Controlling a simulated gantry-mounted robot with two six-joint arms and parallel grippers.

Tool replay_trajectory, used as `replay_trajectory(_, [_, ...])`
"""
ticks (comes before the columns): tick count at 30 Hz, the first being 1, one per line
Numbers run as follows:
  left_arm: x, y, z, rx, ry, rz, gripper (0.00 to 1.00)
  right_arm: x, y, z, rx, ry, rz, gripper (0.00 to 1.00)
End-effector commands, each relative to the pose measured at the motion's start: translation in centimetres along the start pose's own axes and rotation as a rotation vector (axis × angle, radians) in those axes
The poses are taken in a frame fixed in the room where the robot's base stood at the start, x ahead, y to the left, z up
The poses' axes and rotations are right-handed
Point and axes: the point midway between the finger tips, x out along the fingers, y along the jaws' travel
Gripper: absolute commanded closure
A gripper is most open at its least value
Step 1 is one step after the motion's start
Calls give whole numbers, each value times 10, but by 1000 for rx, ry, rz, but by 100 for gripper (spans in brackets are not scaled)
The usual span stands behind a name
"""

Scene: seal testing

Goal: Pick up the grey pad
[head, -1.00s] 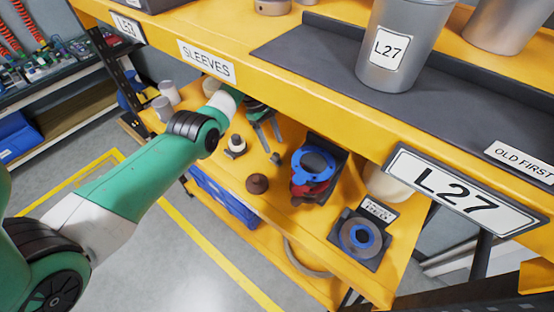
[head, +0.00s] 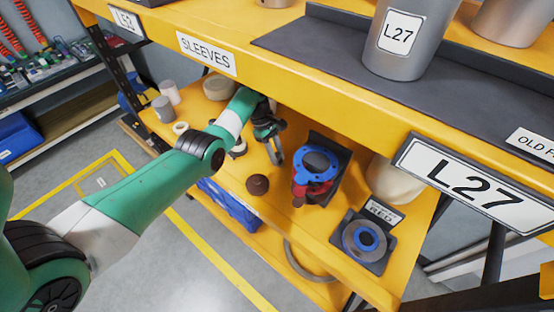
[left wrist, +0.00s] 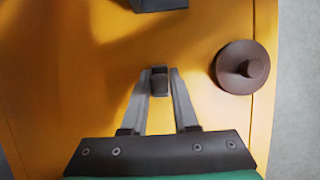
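The grey pad (left wrist: 159,84) is a small dark block between the fingertips in the left wrist view. My left gripper (left wrist: 160,75) is shut on it, with a finger against each side, just over the yellow shelf. In the head view my left gripper (head: 277,160) points down at the lower shelf, and its fingers look close together. The pad is hidden or too small to tell there. I cannot tell if the pad is clear of the shelf. My right gripper is not in view.
A brown knobbed piece (head: 257,185) stands close by; it also shows in the left wrist view (left wrist: 243,67). A blue-topped fixture (head: 316,165) and a blue ring on a dark plate (head: 364,240) are to the right. The upper shelf's edge (head: 290,85) overhangs the arm.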

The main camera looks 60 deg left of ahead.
Motion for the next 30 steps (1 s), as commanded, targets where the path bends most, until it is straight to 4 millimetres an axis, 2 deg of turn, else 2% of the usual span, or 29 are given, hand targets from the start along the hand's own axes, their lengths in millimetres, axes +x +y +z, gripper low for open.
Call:
replay_trajectory(1, [0,0,0,0,0,0,83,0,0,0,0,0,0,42])
replay_trajectory(4, [0,0,0,0,0,0,100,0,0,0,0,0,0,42])
replay_trajectory(17, [-5,0,2,0,0,1,100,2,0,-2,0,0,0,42])
replay_trajectory(20, [-20,1,8,1,0,2,100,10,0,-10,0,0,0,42])
replay_trajectory(25, [-58,1,24,2,0,3,100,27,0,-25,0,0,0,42])
replay_trajectory(30, [-86,1,35,1,0,2,100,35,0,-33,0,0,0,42])
